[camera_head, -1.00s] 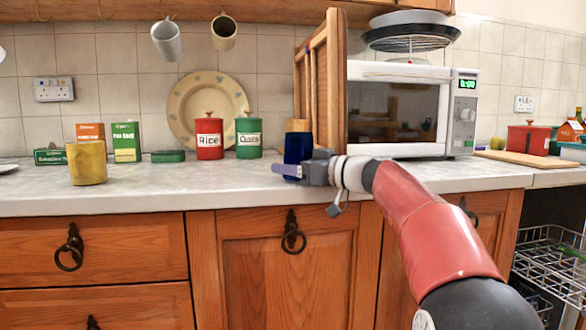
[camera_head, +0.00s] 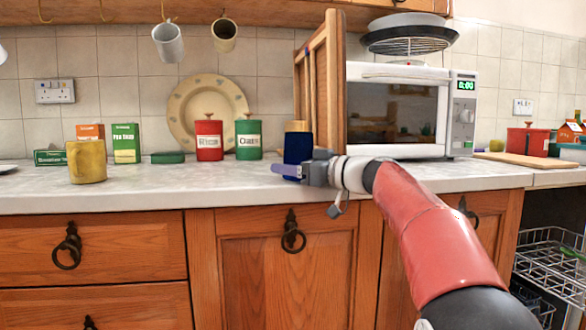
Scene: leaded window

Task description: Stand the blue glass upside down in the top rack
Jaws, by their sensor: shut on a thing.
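The dark blue glass (camera_head: 298,148) stands upright on the counter, left of the microwave and in front of the open wooden door. My gripper (camera_head: 290,171) is at its lower part, reaching in from the right, with one finger across its front. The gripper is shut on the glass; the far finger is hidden. The glass appears at counter level; I cannot tell whether its base touches. The wire rack (camera_head: 551,262) shows at the lower right, in the dark opening under the counter, partly cut off by the picture edge.
A yellow mug (camera_head: 88,163) stands at the left of the counter (camera_head: 150,196). Red (camera_head: 209,140) and green (camera_head: 248,138) canisters stand behind, left of the glass. The open wooden door (camera_head: 325,85) and microwave (camera_head: 400,110) are close to the arm. A chopping board (camera_head: 528,164) lies at right.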

